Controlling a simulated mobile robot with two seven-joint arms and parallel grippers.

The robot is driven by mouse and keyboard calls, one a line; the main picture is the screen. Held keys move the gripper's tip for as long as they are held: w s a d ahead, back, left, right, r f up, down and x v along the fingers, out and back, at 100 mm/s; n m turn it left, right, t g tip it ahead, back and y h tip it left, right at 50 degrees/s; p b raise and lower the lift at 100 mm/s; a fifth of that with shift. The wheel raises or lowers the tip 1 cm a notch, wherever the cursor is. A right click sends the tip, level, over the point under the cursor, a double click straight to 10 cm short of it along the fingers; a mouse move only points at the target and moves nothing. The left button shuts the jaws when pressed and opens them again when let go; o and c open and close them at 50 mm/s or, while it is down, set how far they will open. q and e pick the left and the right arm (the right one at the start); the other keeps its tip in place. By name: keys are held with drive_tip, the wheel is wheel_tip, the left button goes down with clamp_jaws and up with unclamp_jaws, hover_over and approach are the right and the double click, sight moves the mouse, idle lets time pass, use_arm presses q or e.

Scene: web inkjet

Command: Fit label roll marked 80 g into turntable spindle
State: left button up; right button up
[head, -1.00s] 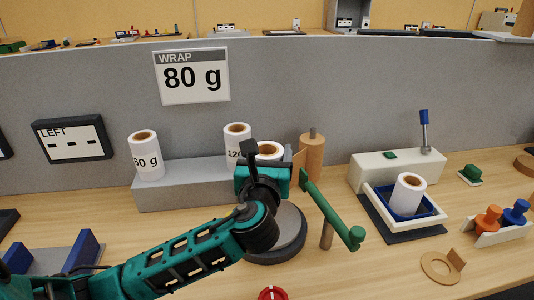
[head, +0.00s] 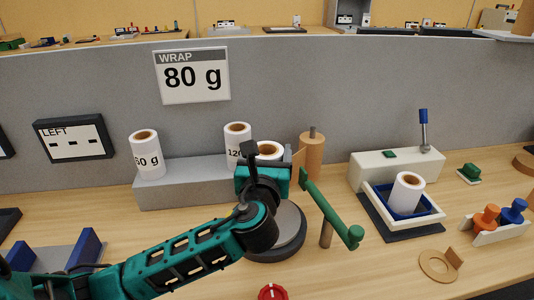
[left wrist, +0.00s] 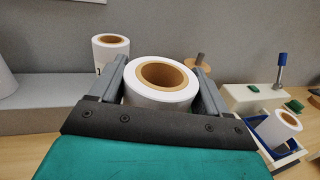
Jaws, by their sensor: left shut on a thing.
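My left gripper (head: 270,163) is shut on a white label roll (head: 269,149) with a brown core. In the left wrist view the roll (left wrist: 162,84) stands upright between the two grey fingers; its marking cannot be seen. The gripper holds it above the back part of the turntable (head: 290,232), a dark round base with a grey disc. My arm covers part of the turntable, and I cannot make out its spindle. A roll marked 60 g (head: 146,158) and one starting with 12 (head: 237,145) stand on the grey ledge. My right gripper is not in view.
A wooden cylinder with a grey pin (head: 312,155) stands behind. Another white roll (head: 407,192) sits in a blue tray at right. A sign (head: 191,76) reads WRAP 80 g.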

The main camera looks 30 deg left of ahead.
use_arm(q)
drive_tip(key=shift+r, duration=0.1)
drive_tip(key=shift+p, duration=0.45)
drive_tip(key=shift+f+b, duration=2.15)
drive_tip(key=shift+f, duration=1.8)
drive_tip(key=o, duration=1.2)
drive_tip(key=shift+r+p, duration=2.2)
drive_tip(key=shift+r, duration=7.85)
drive_tip(key=shift+f, duration=0.1)
